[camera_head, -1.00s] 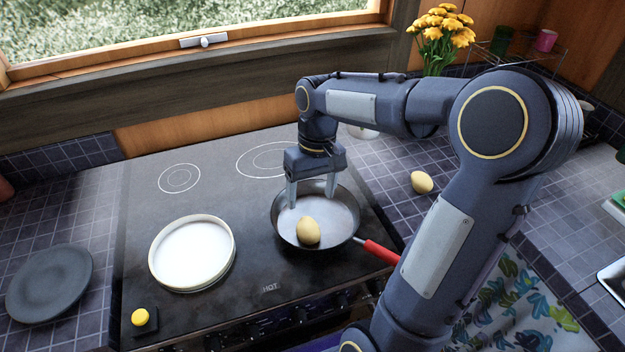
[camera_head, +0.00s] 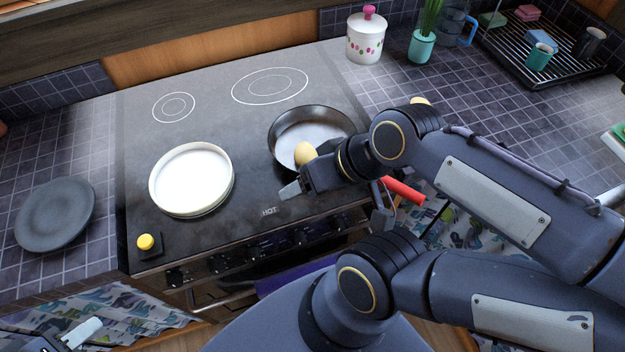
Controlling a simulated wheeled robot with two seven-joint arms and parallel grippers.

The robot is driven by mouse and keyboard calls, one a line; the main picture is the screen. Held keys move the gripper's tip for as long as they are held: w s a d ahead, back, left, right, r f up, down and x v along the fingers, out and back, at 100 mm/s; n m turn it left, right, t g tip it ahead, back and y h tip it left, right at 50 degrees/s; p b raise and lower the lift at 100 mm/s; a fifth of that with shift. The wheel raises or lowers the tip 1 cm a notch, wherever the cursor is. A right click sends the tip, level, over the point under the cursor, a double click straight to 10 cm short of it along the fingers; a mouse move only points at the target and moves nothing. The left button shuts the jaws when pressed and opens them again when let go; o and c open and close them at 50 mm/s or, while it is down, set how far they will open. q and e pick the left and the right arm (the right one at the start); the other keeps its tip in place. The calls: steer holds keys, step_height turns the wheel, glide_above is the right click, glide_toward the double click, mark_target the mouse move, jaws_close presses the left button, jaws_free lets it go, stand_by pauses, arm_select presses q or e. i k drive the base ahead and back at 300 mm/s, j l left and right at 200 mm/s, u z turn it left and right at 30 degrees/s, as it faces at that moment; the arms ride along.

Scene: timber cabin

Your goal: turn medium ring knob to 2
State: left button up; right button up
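A row of dark stove knobs (camera_head: 275,241) runs along the front of the black cooktop (camera_head: 230,130). I cannot tell which knob is the medium ring's, nor read any setting. My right gripper (camera_head: 335,207) is above the right end of the row, in front of the pan. Its pale fingers look spread apart, with nothing seen between them; the gripper and arm hide part of the stove front. My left gripper (camera_head: 82,333) shows only partly at the bottom left edge, low and away from the knobs.
A frying pan (camera_head: 320,112) with a red handle holds an egg (camera_head: 304,152) at the front right. A white dish (camera_head: 192,178) sits on the front left. A yellow button (camera_head: 146,242) is at the corner. A grey plate (camera_head: 55,214) lies on the left counter.

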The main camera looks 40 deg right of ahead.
mark_target(336, 225)
steer(key=k+l+z, duration=0.1)
steer(key=z, duration=0.25)
steer(key=k+l+z, duration=0.1)
steer(key=z, duration=0.3)
steer(key=k+l+z, duration=0.2)
steer(key=z, duration=0.15)
